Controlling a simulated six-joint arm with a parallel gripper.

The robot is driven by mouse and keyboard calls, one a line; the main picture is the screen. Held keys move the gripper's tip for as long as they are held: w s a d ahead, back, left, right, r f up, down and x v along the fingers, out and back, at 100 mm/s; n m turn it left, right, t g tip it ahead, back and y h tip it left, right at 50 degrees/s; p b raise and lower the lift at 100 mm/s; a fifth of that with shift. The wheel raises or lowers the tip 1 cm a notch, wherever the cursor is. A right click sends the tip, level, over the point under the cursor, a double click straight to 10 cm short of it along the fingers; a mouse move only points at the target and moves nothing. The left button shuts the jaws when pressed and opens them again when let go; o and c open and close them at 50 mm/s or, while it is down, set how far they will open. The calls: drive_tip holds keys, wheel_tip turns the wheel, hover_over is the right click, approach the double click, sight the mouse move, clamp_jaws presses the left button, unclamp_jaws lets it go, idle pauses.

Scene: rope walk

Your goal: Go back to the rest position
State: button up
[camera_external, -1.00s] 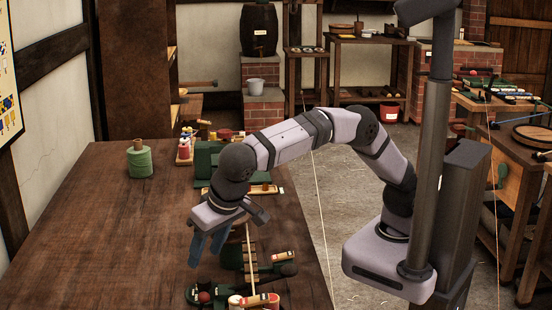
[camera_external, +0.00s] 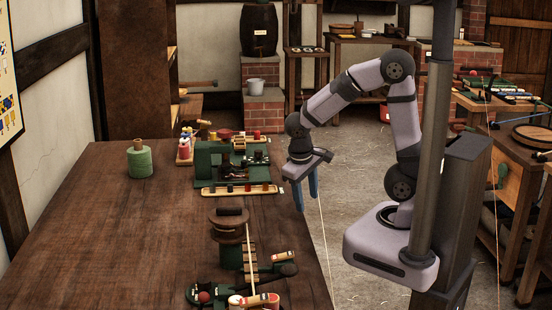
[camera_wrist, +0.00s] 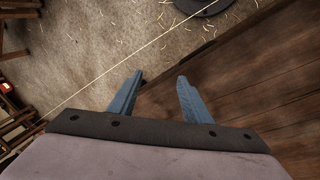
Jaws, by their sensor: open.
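My gripper (camera_external: 305,190) hangs with its blue fingers pointing down, just off the right edge of the wooden table (camera_external: 120,235). In the wrist view my gripper (camera_wrist: 158,90) has its two fingers spread apart with nothing between them. Below the fingers there show the floor and the edge of the table (camera_wrist: 250,90). My arm is bent up and folded back toward its base.
On the table stand a brown reel (camera_external: 230,222) on a green stand, a green machine (camera_external: 215,165) with small spools, and a green twine spool (camera_external: 139,160). A pale cord (camera_external: 322,225) runs beside the table. The table's left part is clear.

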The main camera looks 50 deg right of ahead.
drive_tip(key=s+d+f+y+b, duration=0.25)
drive_tip(key=s+f+b, duration=0.25)
drive_tip(key=s+f, duration=0.3)
wheel_tip(320, 180, up, 16)
drive_tip(key=p, duration=1.6)
drive_tip(key=shift+w+a+g+y, duration=0.25)
drive_tip(key=shift+a+g+y, duration=0.1)
drive_tip(key=shift+g+y, duration=0.1)
drive_tip(key=shift+f, duration=0.15)
idle(0.6)
